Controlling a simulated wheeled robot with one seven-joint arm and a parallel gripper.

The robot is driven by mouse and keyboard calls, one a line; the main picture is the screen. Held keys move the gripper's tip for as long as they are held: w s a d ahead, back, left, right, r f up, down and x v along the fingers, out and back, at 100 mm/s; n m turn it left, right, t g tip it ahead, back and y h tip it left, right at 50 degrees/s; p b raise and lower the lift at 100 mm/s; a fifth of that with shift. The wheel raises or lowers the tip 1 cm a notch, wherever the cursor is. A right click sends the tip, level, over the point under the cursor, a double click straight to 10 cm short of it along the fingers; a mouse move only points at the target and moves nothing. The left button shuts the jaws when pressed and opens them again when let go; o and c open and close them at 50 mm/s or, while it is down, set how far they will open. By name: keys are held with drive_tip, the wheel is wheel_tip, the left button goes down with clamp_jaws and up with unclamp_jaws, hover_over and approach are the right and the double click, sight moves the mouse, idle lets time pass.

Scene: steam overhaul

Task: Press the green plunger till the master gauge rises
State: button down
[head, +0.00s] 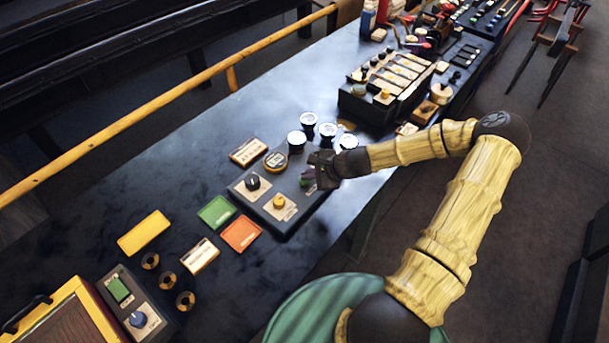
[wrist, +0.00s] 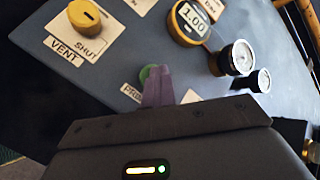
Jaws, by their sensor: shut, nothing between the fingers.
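The green plunger (wrist: 146,72) shows as a small green cap on the grey panel (wrist: 125,45) in the wrist view, partly hidden behind my fingers. In the head view it is a small green spot (head: 303,183). My gripper (wrist: 158,88) is shut and empty, its purple fingertips right at the plunger; I cannot tell whether they touch it or how far it is pressed. A brass-ringed dial (wrist: 188,22) reads 1.00. Several white-faced gauges (head: 297,138) stand beyond the panel; their needles are too small to read, and I cannot tell which is the master gauge.
A yellow knob (wrist: 87,17) with VENT and SHUT labels and a black knob (head: 252,182) sit on the panel. Green (head: 216,211) and orange (head: 240,233) plates lie left of it. A box of switches (head: 385,88) stands beyond. The bench front is clear.

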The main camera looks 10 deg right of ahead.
sight(307, 182)
drive_tip(key=shift+r+p, duration=1.35)
drive_tip(key=shift+r, duration=0.35)
wheel_tip(307, 182, up, 5)
drive_tip(key=p, duration=0.3)
drive_tip(key=shift+p, duration=0.4)
drive_tip(key=s+a+r+n+g+h+b, duration=0.1)
drive_tip(key=s+a+r+n+g+h, duration=0.2)
drive_tip(key=s+n, duration=0.55)
drive_tip(key=s+d+r+n+h+b, duration=0.1)
drive_tip(key=s+d+r+n+h, duration=0.1)
drive_tip(key=s+r+n, duration=0.7)
wheel_tip(307, 182, up, 3)
drive_tip(key=s+h, duration=0.1)
drive_tip(key=s, duration=0.1)
drive_tip(key=shift+s+f+g+h, duration=0.15)
drive_tip(key=shift+s+g+h, duration=0.15)
drive_tip(key=shift+s+h, duration=0.1)
